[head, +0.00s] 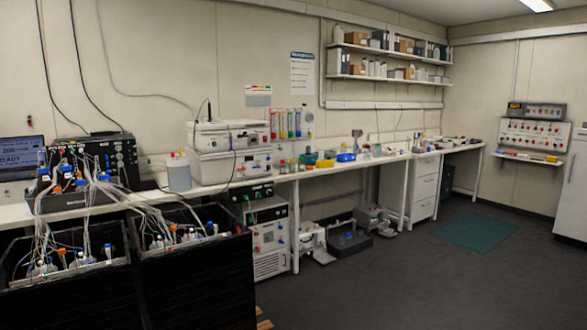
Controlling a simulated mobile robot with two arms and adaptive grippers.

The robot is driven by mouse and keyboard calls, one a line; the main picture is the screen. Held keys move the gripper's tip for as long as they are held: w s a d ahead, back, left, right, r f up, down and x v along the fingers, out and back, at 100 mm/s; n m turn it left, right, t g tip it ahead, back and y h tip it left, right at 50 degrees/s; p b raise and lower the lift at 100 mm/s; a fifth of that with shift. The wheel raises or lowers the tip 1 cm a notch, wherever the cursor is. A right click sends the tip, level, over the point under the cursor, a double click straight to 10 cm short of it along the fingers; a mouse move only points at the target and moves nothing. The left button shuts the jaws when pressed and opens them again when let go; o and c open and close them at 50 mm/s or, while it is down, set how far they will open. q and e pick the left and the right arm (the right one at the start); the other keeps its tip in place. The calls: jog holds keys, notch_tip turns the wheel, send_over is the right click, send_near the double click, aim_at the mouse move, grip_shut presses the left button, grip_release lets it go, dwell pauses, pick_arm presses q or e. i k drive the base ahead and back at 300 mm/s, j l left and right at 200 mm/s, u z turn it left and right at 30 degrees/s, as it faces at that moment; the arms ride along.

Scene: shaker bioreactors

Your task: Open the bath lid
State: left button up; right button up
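Neither of my grippers is in view. No part is clearly marked as the bath lid. Two open-topped black tanks stand at the lower left, a left one (64,306) and a right one (200,285). Both hold small bottles with blue and orange caps and many tubes. On the bench behind them are two stacked white box-shaped units, an upper one (230,135) and a lower one (228,166). Both look closed. I cannot tell which of these is the bath.
A black control unit (95,165) with tubes running to the tanks stands on the bench (325,170). A white jug (178,173) is beside the stacked units. Equipment stands under the bench. The dark floor (400,285) is clear at the middle and right, with a green mat (478,232) farther back.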

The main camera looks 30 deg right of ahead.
aim_at(242, 124)
jog(key=i+l+z, duration=1)
jog(key=i+z, duration=0.6)
jog(key=i, duration=0.15)
jog(key=i+l+z, duration=0.1)
jog(key=i+z, duration=0.15)
jog(key=i, duration=1.5)
jog(key=i+j+u, duration=0.15)
jog(key=i+u, duration=0.2)
jog(key=u, duration=0.15)
jog(key=i+u, duration=0.35)
jog(key=u, duration=0.15)
jog(key=i+l+u, duration=0.1)
jog(key=i+u, duration=0.2)
jog(key=u, duration=0.2)
